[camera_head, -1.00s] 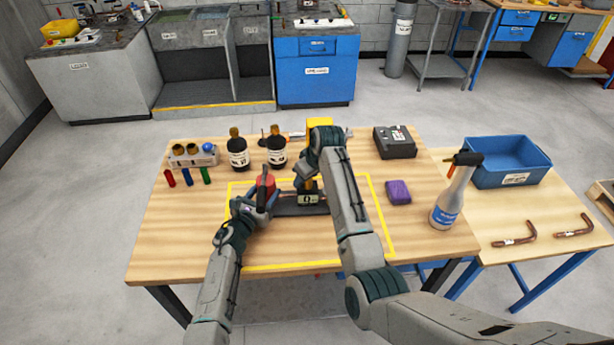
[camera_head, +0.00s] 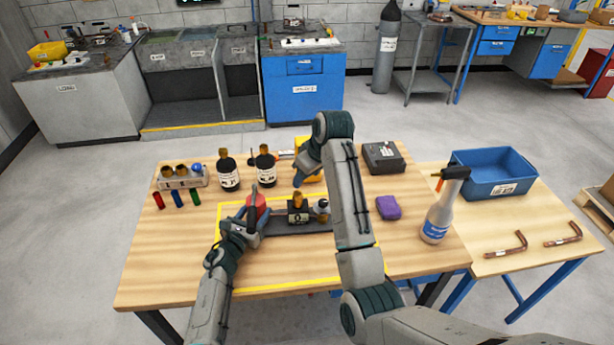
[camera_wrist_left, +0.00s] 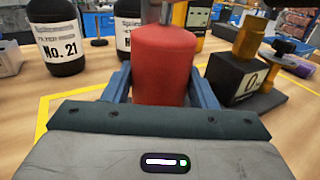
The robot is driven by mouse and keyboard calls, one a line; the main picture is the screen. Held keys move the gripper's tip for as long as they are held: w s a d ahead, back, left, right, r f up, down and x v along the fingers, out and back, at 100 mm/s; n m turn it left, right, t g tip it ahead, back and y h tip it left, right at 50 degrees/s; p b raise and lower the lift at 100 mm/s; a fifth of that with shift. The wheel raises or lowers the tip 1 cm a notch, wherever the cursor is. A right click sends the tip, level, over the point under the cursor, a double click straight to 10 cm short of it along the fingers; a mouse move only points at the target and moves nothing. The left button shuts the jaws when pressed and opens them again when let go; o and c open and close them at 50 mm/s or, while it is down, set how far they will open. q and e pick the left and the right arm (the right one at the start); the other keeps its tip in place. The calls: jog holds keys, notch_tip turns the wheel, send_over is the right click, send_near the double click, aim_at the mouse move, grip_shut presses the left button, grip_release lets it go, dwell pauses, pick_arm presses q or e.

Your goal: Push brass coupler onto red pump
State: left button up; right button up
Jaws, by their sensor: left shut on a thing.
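The red pump (camera_head: 257,205) stands at the left end of the dark base plate (camera_head: 290,229) in the head view. My left gripper (camera_head: 252,222) is shut around its body. In the left wrist view the red pump (camera_wrist_left: 165,62) is upright between the two blue fingers. A brass fitting, apparently the brass coupler (camera_head: 297,200), stands upright on a black labelled block to the pump's right, apart from it. The brass coupler (camera_wrist_left: 250,38) also shows in the left wrist view. My right gripper (camera_head: 305,177) is beyond the block, partly hidden by its arm; its fingers are unclear.
Two dark bottles (camera_head: 228,172) and a rack (camera_head: 183,179) stand behind left. A small round-topped part (camera_head: 321,207) is right of the block. A purple sponge (camera_head: 388,207), spray bottle (camera_head: 444,207) and black box (camera_head: 383,158) are at right. The front table is clear.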

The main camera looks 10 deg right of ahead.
pick_arm(q)
jog(key=o, duration=1.5)
jog(key=shift+c, duration=0.2)
jog(key=v, duration=1.1)
jog(key=shift+f+b, duration=0.1)
jog(key=shift+b, duration=0.3)
jog(key=shift+a, duration=0.1)
